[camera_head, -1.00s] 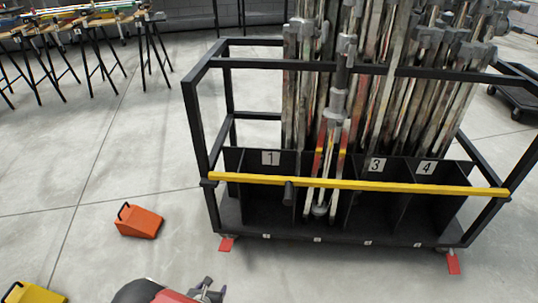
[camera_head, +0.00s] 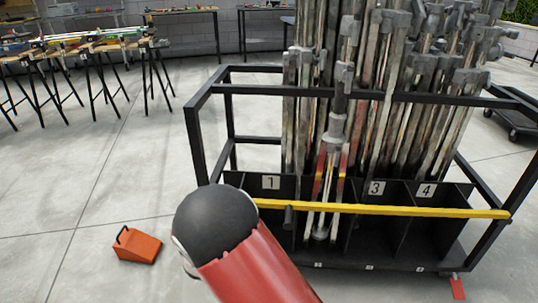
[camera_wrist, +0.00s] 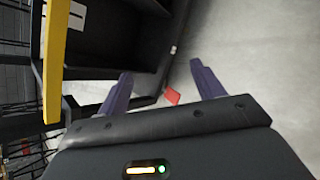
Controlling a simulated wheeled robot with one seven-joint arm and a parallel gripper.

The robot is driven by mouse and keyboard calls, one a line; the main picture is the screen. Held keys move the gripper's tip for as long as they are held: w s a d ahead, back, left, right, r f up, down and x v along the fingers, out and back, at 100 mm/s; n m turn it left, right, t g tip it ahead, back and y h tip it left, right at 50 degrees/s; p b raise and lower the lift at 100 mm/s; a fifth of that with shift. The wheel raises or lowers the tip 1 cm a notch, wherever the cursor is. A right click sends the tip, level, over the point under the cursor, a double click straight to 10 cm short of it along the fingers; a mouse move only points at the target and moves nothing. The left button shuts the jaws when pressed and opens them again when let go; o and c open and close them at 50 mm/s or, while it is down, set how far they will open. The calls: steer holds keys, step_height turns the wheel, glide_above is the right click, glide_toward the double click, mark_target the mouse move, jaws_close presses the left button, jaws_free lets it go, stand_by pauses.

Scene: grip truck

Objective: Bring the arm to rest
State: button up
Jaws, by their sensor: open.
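My gripper (camera_wrist: 160,92) shows in the wrist view with its two dark purple fingers spread apart. It is open and nothing is between the fingers. Beyond them lie the lower edge of the black cart, a small red piece at its foot and grey floor. In the head view my red arm with a black rounded joint rises at the bottom middle, in front of the cart's left lower part. My gripper does not show in the head view.
A black-framed cart (camera_head: 192,140) with a yellow bar (camera_head: 400,210) holds several metal stands (camera_head: 335,130) in numbered bays. An orange wedge (camera_head: 137,246) lies on the floor at left. Trestle tables (camera_head: 85,48) stand at the back left. Floor between them is clear.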

steer(key=s+d+r+m+g, duration=0.2)
steer(key=s+d+r+m, duration=0.1)
steer(key=d+r+m, duration=0.45)
steer(key=s+d+r+m+g, duration=0.15)
steer(key=d+r+m, duration=0.25)
steer(key=d+r, duration=0.55)
steer(key=s+d+r+m+y, duration=0.2)
steer(key=s+r+m, duration=0.3)
steer(key=s, duration=0.4)
steer(key=s+d+r+m+t+y, duration=0.1)
steer(key=s+d+r+m+y, duration=0.2)
steer(key=s, duration=0.7)
step_height(320, 180, up, 3)
steer(key=shift+s+d+m, duration=0.15)
steer(key=shift+d+m, duration=0.5)
steer(key=shift+m, duration=0.5)
steer(key=shift+c, duration=0.2)
